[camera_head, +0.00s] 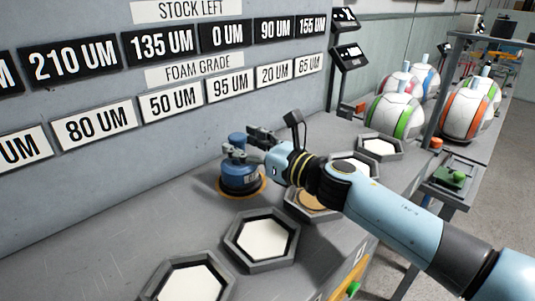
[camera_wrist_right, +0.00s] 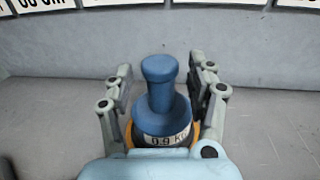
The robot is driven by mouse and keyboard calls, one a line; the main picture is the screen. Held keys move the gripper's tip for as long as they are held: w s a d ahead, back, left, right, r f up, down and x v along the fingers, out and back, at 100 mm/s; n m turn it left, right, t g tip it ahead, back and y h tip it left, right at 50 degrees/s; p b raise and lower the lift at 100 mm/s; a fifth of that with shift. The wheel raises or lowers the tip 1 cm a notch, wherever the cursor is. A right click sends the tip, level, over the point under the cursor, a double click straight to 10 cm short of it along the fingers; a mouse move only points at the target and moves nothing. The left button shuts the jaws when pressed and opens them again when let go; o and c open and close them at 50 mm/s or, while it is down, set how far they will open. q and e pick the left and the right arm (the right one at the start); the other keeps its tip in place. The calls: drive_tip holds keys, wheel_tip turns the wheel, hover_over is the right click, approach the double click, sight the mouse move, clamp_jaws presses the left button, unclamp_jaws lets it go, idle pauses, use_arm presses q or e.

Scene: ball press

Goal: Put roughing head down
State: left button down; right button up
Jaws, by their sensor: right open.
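The roughing head appears to be the blue knobbed piece (camera_head: 240,175) standing upright on an orange-ringed round spot (camera_head: 262,191) on the grey bench near the wall. In the right wrist view the blue piece (camera_wrist_right: 162,95) shows its knob on top and a "0.9 K…" label partly cut off. My right gripper (camera_head: 243,146) is at its knob. In the right wrist view the fingers (camera_wrist_right: 160,82) stand on either side of the knob, open, with gaps between them and it. The piece's base is partly hidden by the gripper body. My left gripper is not in view.
Several hexagonal trays with pale pads, such as the near one (camera_head: 229,240), line the bench front. Striped balls (camera_head: 394,117) sit at the back right. Grade signs (camera_head: 95,128) hang on the wall. The left bench is clear.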

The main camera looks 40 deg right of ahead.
drive_tip(key=b+v, duration=0.8)
drive_tip(key=v, duration=0.2)
drive_tip(key=shift+s, duration=0.15)
